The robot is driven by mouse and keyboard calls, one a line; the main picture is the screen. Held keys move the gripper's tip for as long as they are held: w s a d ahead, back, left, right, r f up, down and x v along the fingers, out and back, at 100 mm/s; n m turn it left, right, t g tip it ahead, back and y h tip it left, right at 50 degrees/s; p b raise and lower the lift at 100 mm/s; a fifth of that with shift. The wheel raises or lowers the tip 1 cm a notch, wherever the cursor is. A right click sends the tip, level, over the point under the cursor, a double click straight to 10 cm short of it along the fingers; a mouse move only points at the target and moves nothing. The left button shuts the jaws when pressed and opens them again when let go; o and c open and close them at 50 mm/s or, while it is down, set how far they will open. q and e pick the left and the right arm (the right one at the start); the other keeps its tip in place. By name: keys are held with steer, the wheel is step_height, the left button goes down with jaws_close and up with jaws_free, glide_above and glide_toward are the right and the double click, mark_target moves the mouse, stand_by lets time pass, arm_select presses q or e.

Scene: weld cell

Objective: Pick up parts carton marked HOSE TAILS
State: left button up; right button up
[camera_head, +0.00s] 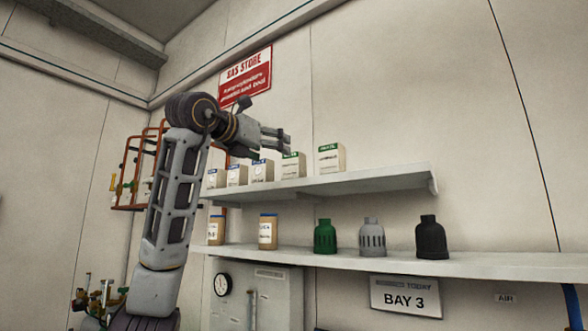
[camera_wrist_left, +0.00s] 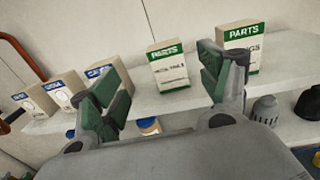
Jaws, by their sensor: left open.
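Two white cartons with green PARTS bands stand on the upper shelf. The nearer-to-middle carton (camera_wrist_left: 169,68) shows between my left gripper's fingers in the left wrist view; its small print is blurred but seems to end in TAILS. In the head view this carton (camera_head: 293,168) stands just below and beyond the fingertips. The other PARTS carton (camera_wrist_left: 242,46) is to its right, partly behind a finger; it also shows in the head view (camera_head: 331,158). My left gripper (camera_head: 284,140) is open and empty, its green-padded fingers (camera_wrist_left: 160,82) apart and not touching the carton. My right gripper is out of view.
Three blue-banded cartons (camera_head: 237,176) stand left of the PARTS cartons on the upper shelf (camera_head: 380,180). The lower shelf (camera_head: 470,264) holds two blue-capped jars (camera_head: 268,232) and green, grey and black caps (camera_head: 372,237). The upper shelf's right end is clear.

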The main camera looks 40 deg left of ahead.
mark_target(294, 158)
arm_select(q)
steer(key=shift+w+a+p, duration=0.25)
steer(key=shift+w, duration=1.25)
steer(key=shift+w+a+p, duration=0.2)
steer(key=shift+w+p, duration=0.05)
steer(key=shift+w, duration=1.25)
steer(key=shift+w+d+p, duration=0.1)
steer(key=shift+w+p, duration=0.6)
steer(key=shift+w, duration=1.9)
steer(key=shift+a, duration=0.2)
steer(key=c, duration=1.2)
